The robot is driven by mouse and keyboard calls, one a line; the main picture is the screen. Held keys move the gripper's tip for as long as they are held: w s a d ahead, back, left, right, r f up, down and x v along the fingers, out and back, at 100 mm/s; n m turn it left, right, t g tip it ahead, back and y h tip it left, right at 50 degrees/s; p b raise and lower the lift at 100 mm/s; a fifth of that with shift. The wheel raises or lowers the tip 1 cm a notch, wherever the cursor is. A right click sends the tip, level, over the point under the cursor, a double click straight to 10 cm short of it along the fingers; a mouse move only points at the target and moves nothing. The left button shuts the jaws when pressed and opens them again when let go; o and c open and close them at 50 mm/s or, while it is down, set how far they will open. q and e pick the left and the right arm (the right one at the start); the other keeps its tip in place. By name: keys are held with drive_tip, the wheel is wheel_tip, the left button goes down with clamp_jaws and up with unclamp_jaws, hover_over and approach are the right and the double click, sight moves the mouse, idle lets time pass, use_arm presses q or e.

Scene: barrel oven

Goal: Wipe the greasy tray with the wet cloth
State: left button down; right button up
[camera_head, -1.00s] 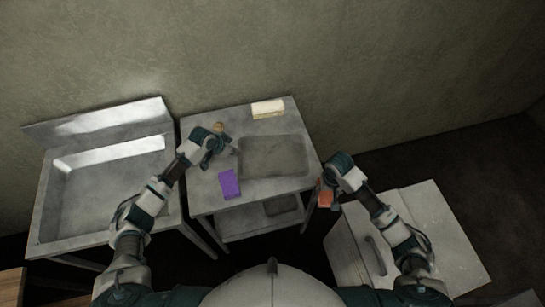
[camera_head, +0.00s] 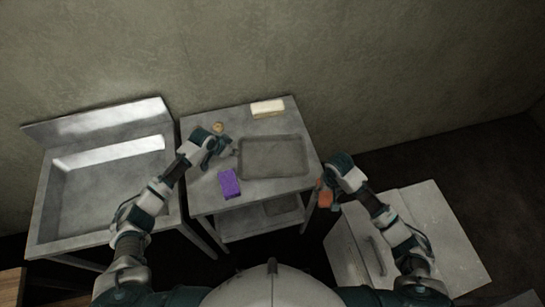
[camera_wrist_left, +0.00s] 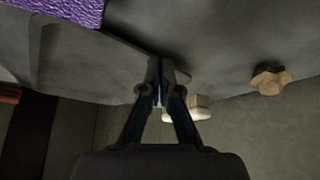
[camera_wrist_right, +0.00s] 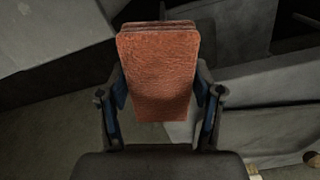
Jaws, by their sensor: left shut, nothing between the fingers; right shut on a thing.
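The grey rectangular tray (camera_head: 272,157) lies flat on the metal table in the head view, its surface dull and dark. My right gripper (camera_head: 327,187) is shut on a folded orange-red cloth (camera_wrist_right: 158,75), which also shows in the head view (camera_head: 325,199). It holds the cloth off the table's right edge, to the right of and nearer than the tray. My left gripper (camera_head: 229,153) is shut and empty at the tray's left edge. Its fingertips (camera_wrist_left: 160,78) are together in the left wrist view. I cannot tell whether they touch the tray.
A purple block (camera_head: 229,183) lies on the table left of the tray's near corner. A cream block (camera_head: 268,107) lies behind the tray. A small tan object (camera_head: 217,127) sits beyond my left gripper. A metal sink (camera_head: 105,190) stands left; a pale cabinet (camera_head: 425,220) stands right.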

use_arm(q)
drive_tip(key=shift+f, duration=0.45)
use_arm(e)
drive_tip(key=shift+f, duration=0.2)
